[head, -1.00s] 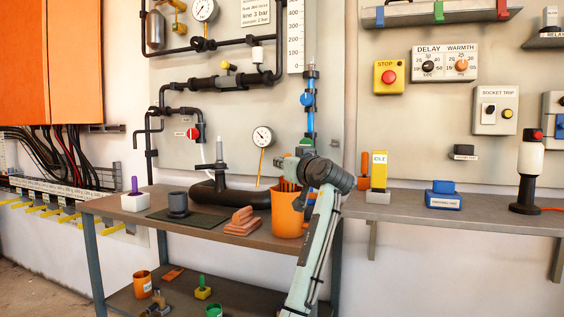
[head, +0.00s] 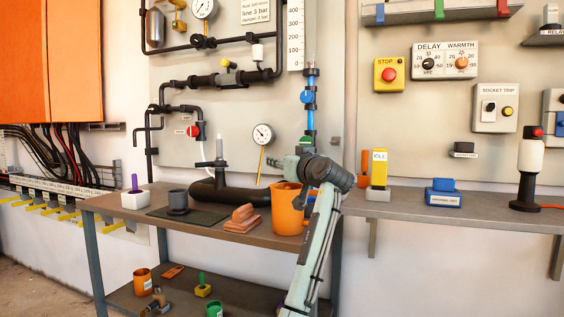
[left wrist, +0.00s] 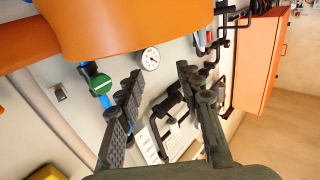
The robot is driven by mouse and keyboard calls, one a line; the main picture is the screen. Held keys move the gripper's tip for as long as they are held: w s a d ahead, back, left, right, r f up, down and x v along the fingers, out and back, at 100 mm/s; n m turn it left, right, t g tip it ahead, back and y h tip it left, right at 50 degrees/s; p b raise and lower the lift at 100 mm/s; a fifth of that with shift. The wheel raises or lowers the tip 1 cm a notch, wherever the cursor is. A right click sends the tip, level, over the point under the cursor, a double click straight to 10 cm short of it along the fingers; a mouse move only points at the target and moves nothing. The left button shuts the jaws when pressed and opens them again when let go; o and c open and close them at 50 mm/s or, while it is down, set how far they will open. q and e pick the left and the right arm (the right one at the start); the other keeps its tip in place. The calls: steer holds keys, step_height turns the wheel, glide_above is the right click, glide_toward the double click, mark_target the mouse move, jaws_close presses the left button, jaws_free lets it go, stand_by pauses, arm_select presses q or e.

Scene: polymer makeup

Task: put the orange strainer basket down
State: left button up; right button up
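My left gripper (head: 288,164) is just above the mouth of a large orange bucket (head: 287,212) on the bench. In the left wrist view its two dark fingers (left wrist: 160,105) stand wide apart with nothing held between them. A smooth orange surface (left wrist: 140,25) fills the top of that view, close to the fingers; I cannot tell whether it is the bucket or the strainer basket. I cannot make out the orange strainer basket separately in the head view; the inside of the bucket is hidden. My right gripper is not in view.
Black pipes and a gauge (head: 263,134) are behind. A lower shelf holds an orange mug (head: 142,282).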

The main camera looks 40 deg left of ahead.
arm_select(q)
steer(key=shift+r, duration=0.1)
step_height(320, 180, up, 7)
steer(key=p, duration=0.4)
steer(key=shift+p, duration=0.4)
